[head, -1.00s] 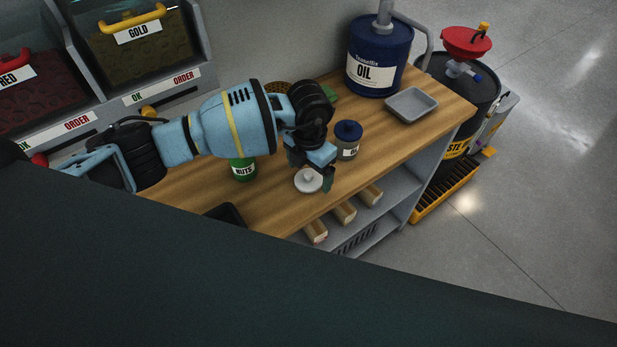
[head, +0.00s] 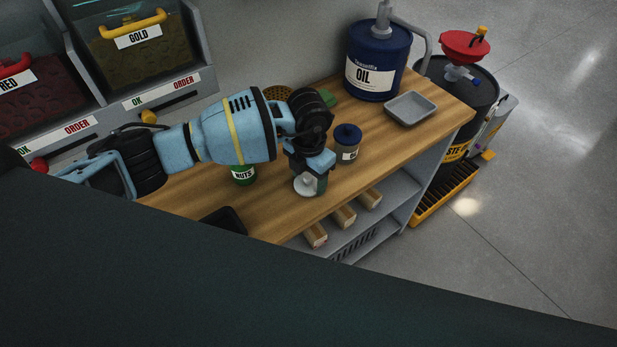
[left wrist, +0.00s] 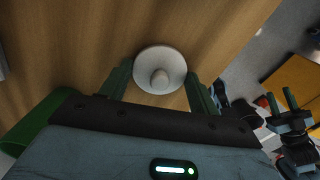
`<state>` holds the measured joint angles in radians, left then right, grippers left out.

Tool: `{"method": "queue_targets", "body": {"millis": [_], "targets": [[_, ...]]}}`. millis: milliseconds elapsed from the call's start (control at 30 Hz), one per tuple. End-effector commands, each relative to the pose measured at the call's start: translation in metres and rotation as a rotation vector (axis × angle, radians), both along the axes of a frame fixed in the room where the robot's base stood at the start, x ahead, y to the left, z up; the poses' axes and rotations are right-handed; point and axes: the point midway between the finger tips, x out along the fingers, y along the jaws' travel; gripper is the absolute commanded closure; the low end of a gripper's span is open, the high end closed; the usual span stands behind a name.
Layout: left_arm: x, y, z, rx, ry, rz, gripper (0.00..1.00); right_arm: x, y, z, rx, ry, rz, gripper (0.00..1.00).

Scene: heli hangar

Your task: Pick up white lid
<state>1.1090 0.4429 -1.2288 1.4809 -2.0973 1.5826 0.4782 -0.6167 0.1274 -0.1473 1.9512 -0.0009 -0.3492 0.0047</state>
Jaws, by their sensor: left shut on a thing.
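The white lid (head: 304,185) is a round disc with a small knob, at the front edge of the wooden workbench top. In the left wrist view the lid (left wrist: 160,60) is between the two green fingers of my left gripper (left wrist: 158,88). My left gripper (head: 317,182) is shut on the lid and partly covers it in the head view. I cannot tell whether the lid is clear of the wood. My right gripper (left wrist: 281,101) shows at the right of the left wrist view, with its fingers apart and empty; it is not in the head view.
A blue-lidded jar (head: 347,146) stands just right of my left gripper. A green NUTS can (head: 243,174) is to its left, and a dark tray (head: 224,219) lies nearer. A grey tray (head: 410,108) and OIL drum (head: 377,62) are at the back. The bench front right is clear.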

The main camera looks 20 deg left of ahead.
Motion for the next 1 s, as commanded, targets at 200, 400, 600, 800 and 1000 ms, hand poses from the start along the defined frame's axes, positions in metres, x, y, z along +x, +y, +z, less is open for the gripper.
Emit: {"method": "queue_targets", "body": {"millis": [200, 400, 600, 800, 1000], "targets": [[0.000, 0.000, 0.014, -0.002, -0.001, -0.001, 0.59, -0.001, 0.000, -0.002, 0.000, 0.005, 0.001, 0.64], [-0.004, -0.009, 0.035, -0.002, 0.002, -0.006, 0.59, -0.003, 0.000, -0.004, -0.001, 0.010, 0.000, 0.64], [-0.023, -0.054, 0.038, -0.003, 0.003, -0.008, 0.59, -0.008, 0.000, -0.009, 0.000, 0.025, 0.000, 0.64], [-0.042, -0.101, 0.043, -0.002, 0.002, -0.006, 0.59, -0.013, 0.001, -0.015, 0.002, 0.040, 0.000, 0.64], [-0.055, -0.132, 0.046, -0.001, 0.003, -0.003, 0.59, -0.015, 0.002, -0.017, 0.006, 0.046, -0.001, 0.64]]}}
